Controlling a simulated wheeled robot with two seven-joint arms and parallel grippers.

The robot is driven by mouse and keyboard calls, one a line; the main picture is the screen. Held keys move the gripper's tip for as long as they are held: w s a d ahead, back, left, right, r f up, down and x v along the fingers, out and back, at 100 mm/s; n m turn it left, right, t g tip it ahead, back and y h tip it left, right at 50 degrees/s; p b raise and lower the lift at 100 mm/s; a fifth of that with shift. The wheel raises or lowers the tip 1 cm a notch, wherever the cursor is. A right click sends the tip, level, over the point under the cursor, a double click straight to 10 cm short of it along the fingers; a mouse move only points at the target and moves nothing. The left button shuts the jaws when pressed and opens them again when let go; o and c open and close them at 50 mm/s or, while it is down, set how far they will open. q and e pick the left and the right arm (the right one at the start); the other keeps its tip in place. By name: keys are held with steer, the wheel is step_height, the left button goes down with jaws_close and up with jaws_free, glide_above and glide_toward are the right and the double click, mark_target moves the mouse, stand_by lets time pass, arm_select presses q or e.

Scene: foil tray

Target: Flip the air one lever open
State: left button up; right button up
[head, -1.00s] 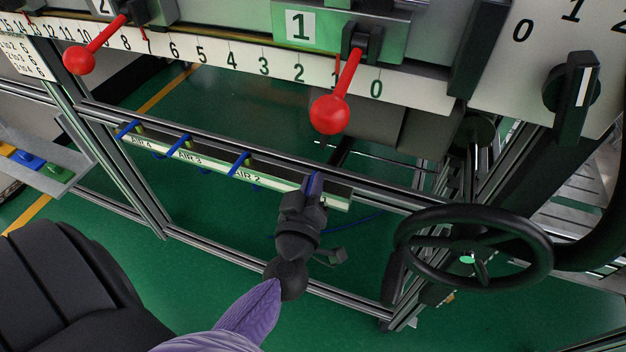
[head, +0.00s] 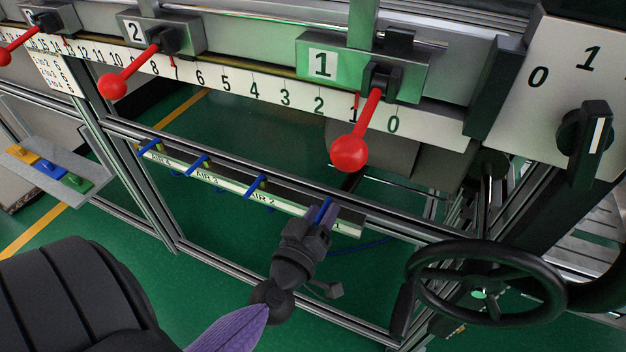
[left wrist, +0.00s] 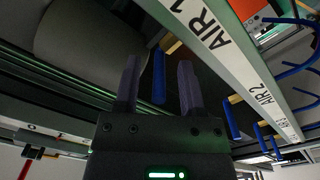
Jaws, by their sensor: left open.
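The air one lever is a blue handle (left wrist: 158,75) at the AIR 1 end of the labelled rail (left wrist: 238,55). In the left wrist view it stands between the two purple-grey fingers of my left gripper (left wrist: 157,78), with visible gaps on both sides. In the head view my left gripper (head: 320,214) is at the right end of the rail (head: 230,197), and the blue air one lever (head: 323,209) shows at its fingertips. The gripper is open. It covers most of the AIR 1 label in the head view. My right gripper is in neither view.
More blue levers (head: 257,185) line the rail to the left. Red-knobbed levers (head: 349,153) hang above it. A black handwheel (head: 486,283) stands to the right of the gripper.

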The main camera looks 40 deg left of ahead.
arm_select(q)
steer(key=v, duration=0.9)
steer(key=s+d+f+m+g+h, duration=0.1)
steer(key=s+f+m+g+h, duration=0.15)
steer(key=f, duration=0.55)
steer(key=s+d+f+m+g+h, duration=0.1)
steer(key=s+f+m+g, duration=0.2)
steer(key=f, duration=0.6)
steer(key=s+d+f+m+g+h, duration=0.1)
steer(key=s+f+m+g+h, duration=0.15)
steer(key=f, duration=0.55)
steer(key=s+a+f+m+g+y, duration=0.1)
steer(key=s+f+g, duration=0.3)
steer(key=s, duration=0.5)
steer(key=s+a+f+m+g+y, duration=0.1)
steer(key=s+f+g, duration=0.4)
steer(key=s, duration=0.5)
steer(key=shift+s+a+f+m+g+y, duration=0.3)
steer(key=shift+a+m+g, duration=0.15)
steer(key=shift+m, duration=0.65)
